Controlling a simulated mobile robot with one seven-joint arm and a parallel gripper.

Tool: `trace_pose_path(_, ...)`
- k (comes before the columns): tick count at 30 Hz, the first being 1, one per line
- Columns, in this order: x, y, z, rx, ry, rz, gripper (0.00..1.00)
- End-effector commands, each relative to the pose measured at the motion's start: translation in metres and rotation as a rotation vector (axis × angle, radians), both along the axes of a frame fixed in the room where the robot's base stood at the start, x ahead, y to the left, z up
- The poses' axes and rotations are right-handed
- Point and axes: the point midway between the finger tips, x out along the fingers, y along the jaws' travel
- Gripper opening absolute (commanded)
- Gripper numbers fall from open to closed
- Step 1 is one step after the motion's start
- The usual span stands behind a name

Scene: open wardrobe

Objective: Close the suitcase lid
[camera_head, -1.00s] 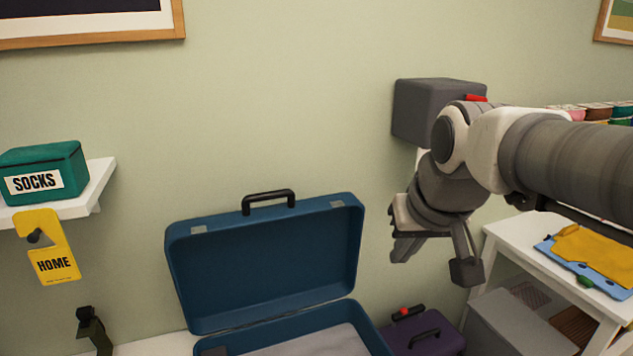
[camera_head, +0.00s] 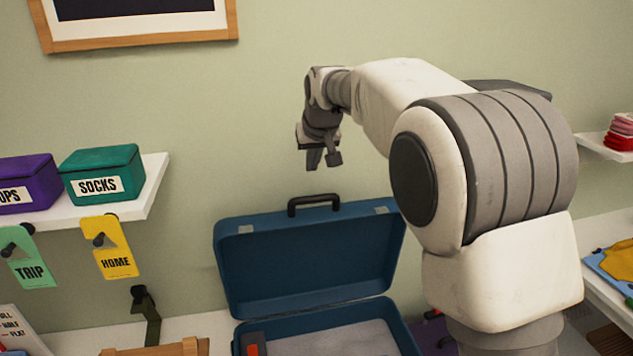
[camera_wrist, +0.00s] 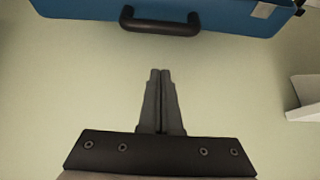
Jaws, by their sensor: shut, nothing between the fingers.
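The blue suitcase (camera_head: 228,270) stands open at the lower middle of the head view. Its lid (camera_head: 310,258) is raised against the wall side, with a black handle (camera_head: 314,204) on the top edge. My gripper (camera_head: 322,163) is above the handle and apart from it. In the wrist view my gripper (camera_wrist: 161,72) shows its two fingers together with nothing between them. The lid's edge (camera_wrist: 85,10) and the handle (camera_wrist: 160,24) lie beyond the fingertips in that view. My arm hides part of the area right of the suitcase.
A white shelf (camera_head: 150,195) at left holds a green SOCKS box (camera_head: 103,172) and a purple box (camera_head: 25,183). TRIP (camera_head: 30,262) and HOME (camera_head: 108,248) tags hang below it. A framed picture (camera_head: 140,42) hangs above. The wall between shelf and arm is clear.

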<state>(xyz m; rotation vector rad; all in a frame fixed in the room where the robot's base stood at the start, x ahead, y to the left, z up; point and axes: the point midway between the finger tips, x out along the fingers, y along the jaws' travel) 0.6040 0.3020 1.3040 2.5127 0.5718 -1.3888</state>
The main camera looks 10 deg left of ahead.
Motion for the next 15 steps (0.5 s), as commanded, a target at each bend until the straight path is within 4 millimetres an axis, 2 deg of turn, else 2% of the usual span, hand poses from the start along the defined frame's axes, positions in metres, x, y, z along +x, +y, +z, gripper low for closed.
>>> trace_pose_path(5,0.008,0.007,-0.012,-0.001,-0.001,0.004,0.00)
trace_pose_path(15,0.039,0.021,-0.067,-0.003,0.002,0.003,0.00)
